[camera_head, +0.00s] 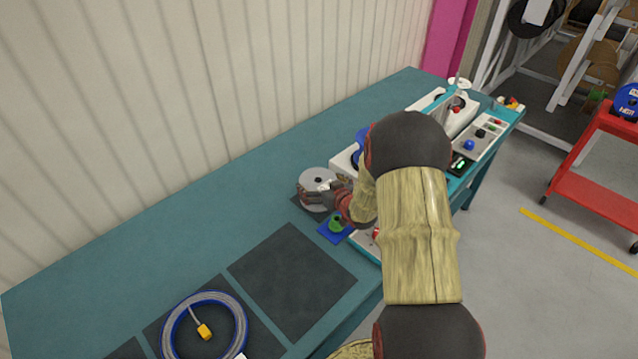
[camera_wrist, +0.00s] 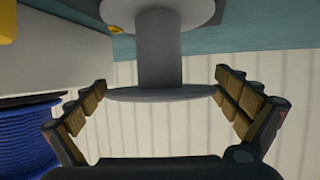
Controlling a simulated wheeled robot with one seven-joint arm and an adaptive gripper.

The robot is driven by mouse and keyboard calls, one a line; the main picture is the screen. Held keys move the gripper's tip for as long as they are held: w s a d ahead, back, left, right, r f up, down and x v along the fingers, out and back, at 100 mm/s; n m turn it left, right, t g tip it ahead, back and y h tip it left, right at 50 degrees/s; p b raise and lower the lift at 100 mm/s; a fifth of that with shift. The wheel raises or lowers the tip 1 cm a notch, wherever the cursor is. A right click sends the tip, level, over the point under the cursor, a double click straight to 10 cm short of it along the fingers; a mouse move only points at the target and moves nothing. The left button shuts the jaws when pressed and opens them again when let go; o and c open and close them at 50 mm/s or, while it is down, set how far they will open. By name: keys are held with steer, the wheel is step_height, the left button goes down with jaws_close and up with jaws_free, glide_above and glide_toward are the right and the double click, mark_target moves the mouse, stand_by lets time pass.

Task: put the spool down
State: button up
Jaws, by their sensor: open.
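The grey spool (camera_head: 318,179), with two round flanges and a narrower core, stands on a dark square mat (camera_head: 303,207) on the teal bench. In the wrist view the spool (camera_wrist: 160,55) shows up close between the spread fingers. My gripper (camera_wrist: 161,80) is open, with one segmented finger on each side of the spool and visible gaps to its core. In the head view my arm partly hides the gripper beside the spool. The spool's contact with the mat is hard to see.
A blue square with a green piece (camera_head: 337,223) lies close in front. A blue cable coil (camera_head: 205,318) and an empty dark mat (camera_head: 292,279) lie nearer. A white machine and control panel (camera_head: 480,138) stand to the right. A blue reel (camera_wrist: 28,140) is beside my gripper. The bench behind is clear.

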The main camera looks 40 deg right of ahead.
steer(key=p+v, duration=0.3)
steer(key=v, duration=0.9)
steer(key=s+a+r+g+h, duration=0.1)
steer(key=a+r+g, duration=0.1)
steer(key=a+r, duration=0.45)
steer(key=s+a+r+g, duration=0.1)
steer(key=a+r+g, duration=0.15)
steer(key=r, duration=0.65)
steer(key=s+a+r+n+g+y, duration=0.1)
steer(key=s+a+r, duration=0.2)
steer(key=s+a, duration=0.6)
steer(key=s+a+r+n+g+y, duration=0.1)
steer(key=s+a+r+g+y, duration=0.1)
steer(key=s+a, duration=0.7)
steer(key=shift+s+a+r, duration=0.3)
steer(key=shift+s+r, duration=0.05)
steer(key=shift+r, duration=0.55)
steer(key=shift+c, duration=1.3)
